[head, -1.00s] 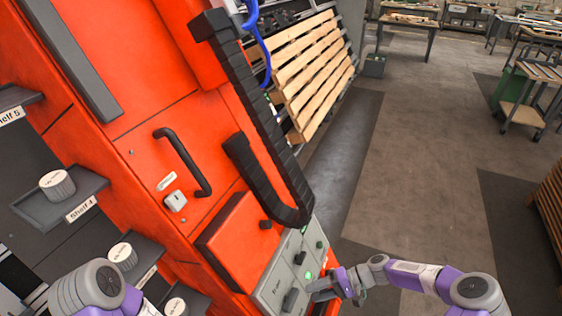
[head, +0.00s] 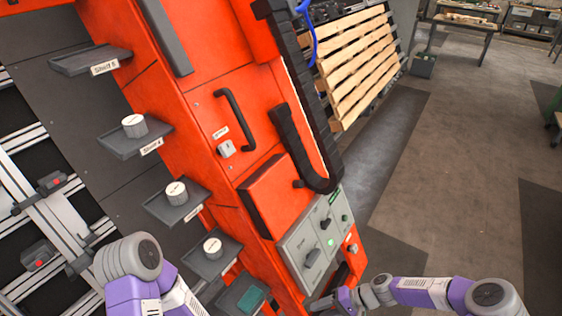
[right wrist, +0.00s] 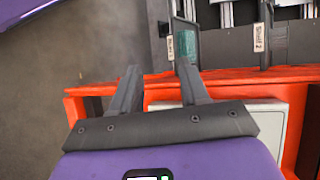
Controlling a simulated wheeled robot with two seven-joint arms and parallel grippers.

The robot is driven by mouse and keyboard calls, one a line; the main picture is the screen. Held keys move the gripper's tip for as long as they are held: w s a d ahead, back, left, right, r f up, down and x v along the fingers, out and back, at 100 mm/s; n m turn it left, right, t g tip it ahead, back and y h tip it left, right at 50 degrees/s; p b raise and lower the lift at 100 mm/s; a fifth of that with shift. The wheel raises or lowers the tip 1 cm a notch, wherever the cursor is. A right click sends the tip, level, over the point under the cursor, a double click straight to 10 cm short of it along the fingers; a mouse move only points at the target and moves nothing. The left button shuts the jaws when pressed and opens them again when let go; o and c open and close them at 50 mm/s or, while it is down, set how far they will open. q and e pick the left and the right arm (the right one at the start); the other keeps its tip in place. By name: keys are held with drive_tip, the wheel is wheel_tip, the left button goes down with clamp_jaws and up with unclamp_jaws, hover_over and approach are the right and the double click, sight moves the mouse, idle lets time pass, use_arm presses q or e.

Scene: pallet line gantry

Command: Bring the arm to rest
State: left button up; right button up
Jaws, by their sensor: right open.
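My right arm comes in from the lower right in the head view, with its gripper (head: 326,303) low beside the grey control panel (head: 314,240) on the orange cabinet (head: 212,110). In the right wrist view the gripper (right wrist: 158,72) has its two fingers apart with nothing between them. The cabinet's orange edge lies behind the fingers. My left arm shows at the lower left of the head view, but its gripper is out of frame.
Grey shelves (head: 137,139) step down the cabinet's left side, some with white round pieces (head: 176,193). A teal piece (head: 250,299) lies on the lowest visible one. A black handle (head: 235,120) sticks out. Open floor (head: 440,170) lies to the right, beyond wooden slats (head: 358,65).

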drive_tip(key=s+a+f+h, duration=0.1)
drive_tip(key=s+f+h, duration=0.1)
drive_tip(key=s, duration=0.4)
drive_tip(key=s+a+f+h, duration=0.2)
drive_tip(key=s+h, duration=0.2)
drive_tip(key=s, duration=0.3)
drive_tip(key=shift+a+f+n+t+h, duration=0.25)
drive_tip(key=shift+f+n+t+h, duration=0.05)
drive_tip(key=shift+f+n+t, duration=0.1)
